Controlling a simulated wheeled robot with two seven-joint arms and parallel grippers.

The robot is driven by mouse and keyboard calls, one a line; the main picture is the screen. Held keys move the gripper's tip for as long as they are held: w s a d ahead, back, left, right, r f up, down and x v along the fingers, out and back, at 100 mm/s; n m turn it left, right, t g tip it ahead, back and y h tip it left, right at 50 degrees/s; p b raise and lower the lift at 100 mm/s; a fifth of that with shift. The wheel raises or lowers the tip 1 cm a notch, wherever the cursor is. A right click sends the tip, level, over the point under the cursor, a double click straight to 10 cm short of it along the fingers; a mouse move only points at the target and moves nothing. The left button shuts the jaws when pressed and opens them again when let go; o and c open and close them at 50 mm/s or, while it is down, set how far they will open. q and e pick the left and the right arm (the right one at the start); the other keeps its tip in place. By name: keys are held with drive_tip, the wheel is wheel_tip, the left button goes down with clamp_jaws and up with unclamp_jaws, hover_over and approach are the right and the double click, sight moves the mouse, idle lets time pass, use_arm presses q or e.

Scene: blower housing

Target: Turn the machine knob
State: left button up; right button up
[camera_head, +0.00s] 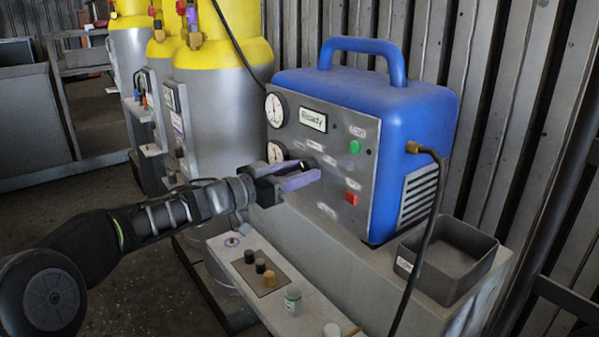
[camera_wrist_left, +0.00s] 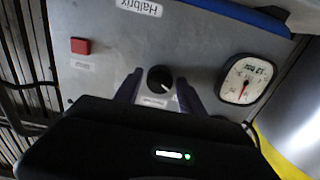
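The blue machine (camera_head: 375,107) stands on a grey bench with its grey front panel (camera_head: 362,175) facing left. The black round knob (camera_wrist_left: 160,78) with a white mark shows in the left wrist view, between the two purple fingers of my left gripper (camera_wrist_left: 158,88). A gap shows on both sides of the knob, so the fingers look apart from it. In the head view my left gripper (camera_head: 298,174) is at the panel, and its fingers mostly hide the knob. My right gripper is not in view.
A green button (camera_head: 355,147) and a red button (camera_head: 351,198) sit on the panel, with two gauges at its left. A grey open bin (camera_head: 447,260) stands at the right. A black hose (camera_head: 419,250) hangs in front. Yellow-topped cylinders (camera_head: 222,80) stand behind my left arm.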

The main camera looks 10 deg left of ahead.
use_arm(q)
clamp_jaws()
drive_tip(key=shift+m, duration=0.5)
drive_tip(key=shift+m+p, duration=0.4)
drive_tip(key=shift+m, duration=1.4)
drive_tip(key=m, duration=0.2)
drive_tip(key=shift+m, duration=0.3)
drive_tip(key=shift+m+b, duration=0.6)
drive_tip(key=shift+m, duration=1.7)
